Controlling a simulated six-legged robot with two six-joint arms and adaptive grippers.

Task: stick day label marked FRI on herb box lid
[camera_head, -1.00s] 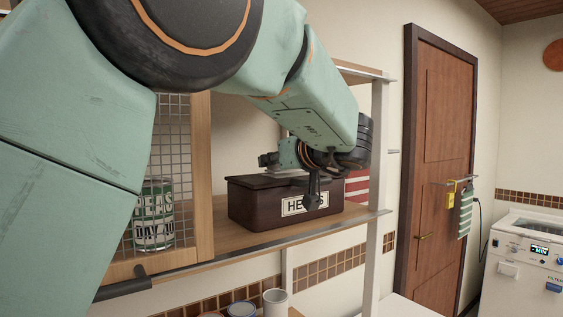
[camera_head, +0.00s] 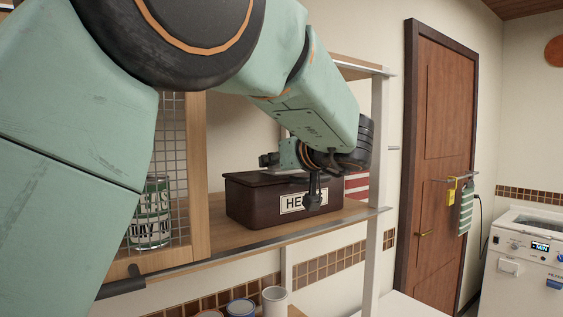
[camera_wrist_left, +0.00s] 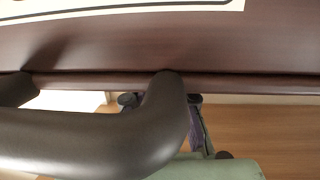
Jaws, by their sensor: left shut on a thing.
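The herb box (camera_head: 258,203) is dark brown with a flat lid and stands on the wooden shelf. Its front bears a white sign (camera_head: 291,203) whose visible letters read "HE"; the sign also shows at the top of the left wrist view (camera_wrist_left: 110,8). My left gripper (camera_head: 313,198) points down in front of the box and covers the sign's right part. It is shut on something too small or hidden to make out. A dark curved part fills the lower left of the wrist view. No lettering FRI is visible. My right gripper is out of view.
A mesh-fronted cabinet door (camera_head: 200,190) with a green-and-white can (camera_head: 152,215) behind it stands left of the box. A metal post (camera_head: 376,150) bounds the shelf (camera_head: 225,238) on the right. Several cups (camera_head: 274,300) are below.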

